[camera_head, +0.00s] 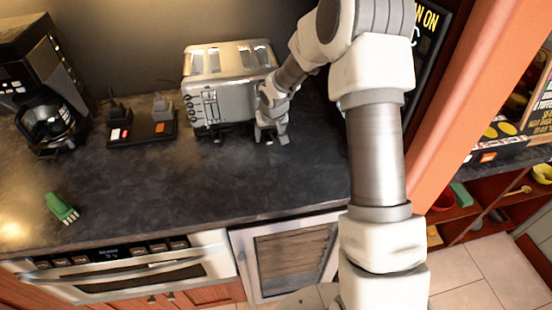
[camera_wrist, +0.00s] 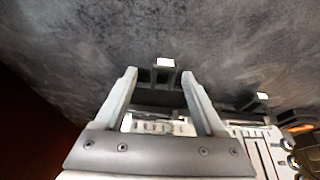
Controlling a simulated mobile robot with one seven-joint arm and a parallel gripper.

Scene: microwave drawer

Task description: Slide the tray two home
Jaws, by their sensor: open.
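A silver toaster (camera_head: 222,95) stands at the back of the dark counter. Low on its front are two dark projecting parts, one at the left (camera_head: 214,134). My gripper (camera_head: 271,134) points down at the toaster's front right corner. In the wrist view, my gripper (camera_wrist: 159,74) is open, with its two fingers apart on either side of a black part with a white tip (camera_wrist: 166,63). I cannot tell whether they touch it. A similar black part (camera_wrist: 262,97) lies to the right. No part is clearly recognisable as tray two.
A coffee maker (camera_head: 45,90) and a black stand with small items (camera_head: 145,128) are left of the toaster. A green brush (camera_head: 60,208) lies near the front. A steel appliance (camera_head: 130,268) is below the counter. The middle counter is clear.

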